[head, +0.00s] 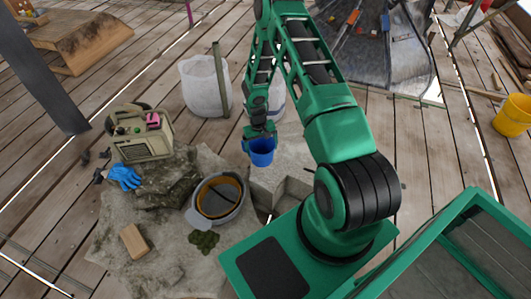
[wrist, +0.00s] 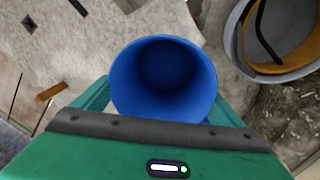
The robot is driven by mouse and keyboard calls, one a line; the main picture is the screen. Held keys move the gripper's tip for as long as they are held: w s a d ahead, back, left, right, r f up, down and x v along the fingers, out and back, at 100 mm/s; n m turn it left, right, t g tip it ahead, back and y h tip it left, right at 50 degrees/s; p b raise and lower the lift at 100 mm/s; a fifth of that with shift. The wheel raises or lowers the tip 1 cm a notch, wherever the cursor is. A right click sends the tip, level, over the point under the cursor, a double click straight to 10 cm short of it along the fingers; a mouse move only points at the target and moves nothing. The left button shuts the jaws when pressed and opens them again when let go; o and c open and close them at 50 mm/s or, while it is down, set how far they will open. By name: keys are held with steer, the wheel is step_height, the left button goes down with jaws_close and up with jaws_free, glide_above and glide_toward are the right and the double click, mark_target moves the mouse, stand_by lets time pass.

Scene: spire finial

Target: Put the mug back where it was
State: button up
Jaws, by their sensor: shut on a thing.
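The mug (head: 261,153) is blue and looks upright, held below the end of my green arm in the head view. In the wrist view the mug (wrist: 163,75) shows its open top and a dark, empty-looking inside. My gripper (head: 259,133) is shut on the mug; its fingertips are mostly hidden behind the mug and the gripper body. The mug appears to hang above the pale cloth-like ground, right of a grey bucket. How high it is I cannot tell.
A grey bucket (head: 218,199) with an orange inside stands to the left. A stone block with a blue glove (head: 125,177) and an olive box-like device (head: 141,138) lie farther left. White bags (head: 204,88) stand behind. A yellow bucket (head: 513,116) is far right.

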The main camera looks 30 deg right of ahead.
mark_target(267, 150)
steer(key=d+f, duration=0.1)
steer(key=w+d+f, duration=0.1)
steer(key=d, duration=0.1)
steer(key=w+d+f, duration=0.1)
steer(key=shift+d, duration=0.25)
steer(key=shift+f, duration=2)
steer(key=o, duration=0.8)
steer(key=shift+f, duration=0.1)
steer(key=shift+o, duration=0.4)
